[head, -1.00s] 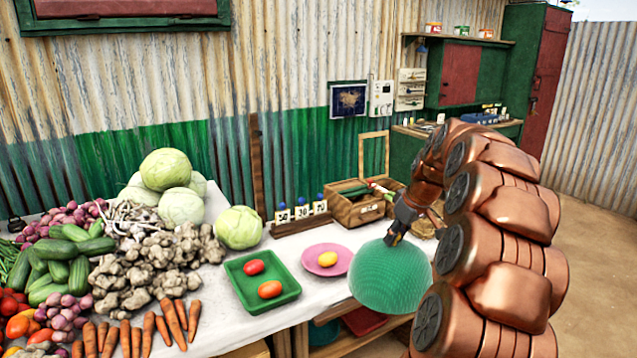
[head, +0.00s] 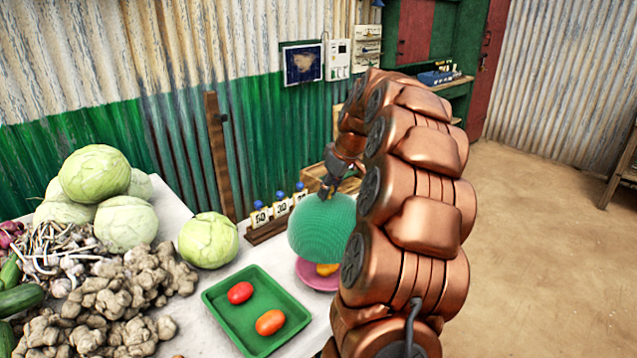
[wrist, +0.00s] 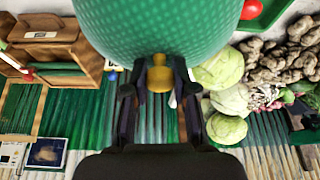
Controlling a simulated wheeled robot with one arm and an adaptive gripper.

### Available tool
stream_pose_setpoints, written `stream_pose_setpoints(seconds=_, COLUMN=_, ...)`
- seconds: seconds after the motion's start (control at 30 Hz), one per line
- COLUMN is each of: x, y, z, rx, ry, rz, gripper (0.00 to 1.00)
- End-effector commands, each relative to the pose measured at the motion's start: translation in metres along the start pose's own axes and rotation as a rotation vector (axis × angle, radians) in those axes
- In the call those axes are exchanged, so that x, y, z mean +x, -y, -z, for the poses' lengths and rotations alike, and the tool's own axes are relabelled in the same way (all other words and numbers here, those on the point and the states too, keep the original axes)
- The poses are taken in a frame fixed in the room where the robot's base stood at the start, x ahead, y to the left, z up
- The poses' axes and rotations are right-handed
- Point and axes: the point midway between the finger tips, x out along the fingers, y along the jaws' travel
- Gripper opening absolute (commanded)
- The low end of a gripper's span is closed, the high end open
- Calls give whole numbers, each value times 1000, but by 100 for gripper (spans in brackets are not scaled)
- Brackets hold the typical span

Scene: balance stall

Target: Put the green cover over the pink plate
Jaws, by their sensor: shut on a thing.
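The green cover (head: 322,226) is a mesh dome, held in the air by its top. My gripper (head: 328,188) is shut on its yellow knob (wrist: 160,77), which shows between the fingers in the wrist view, with the green dome (wrist: 158,28) beyond. The pink plate (head: 309,276) lies on the white table, with a yellow-orange fruit (head: 326,269) on it. In the head view the dome hides the plate's back part, and my arm hides some of its right side. The dome appears above and slightly behind the plate.
A green tray (head: 219,300) with a red and an orange tomato stands left of the plate. Cabbages (head: 208,240) and ginger (head: 118,290) lie farther left. Number cards (head: 281,208) and a wooden box (head: 313,178) stand behind.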

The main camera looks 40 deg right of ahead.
Motion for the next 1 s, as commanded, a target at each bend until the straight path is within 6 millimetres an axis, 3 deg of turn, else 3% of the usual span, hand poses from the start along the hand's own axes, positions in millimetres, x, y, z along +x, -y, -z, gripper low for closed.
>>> stream_pose_setpoints(seconds=1.0, x=50, y=0, z=-21, rx=1, ry=0, rz=1, gripper=0)
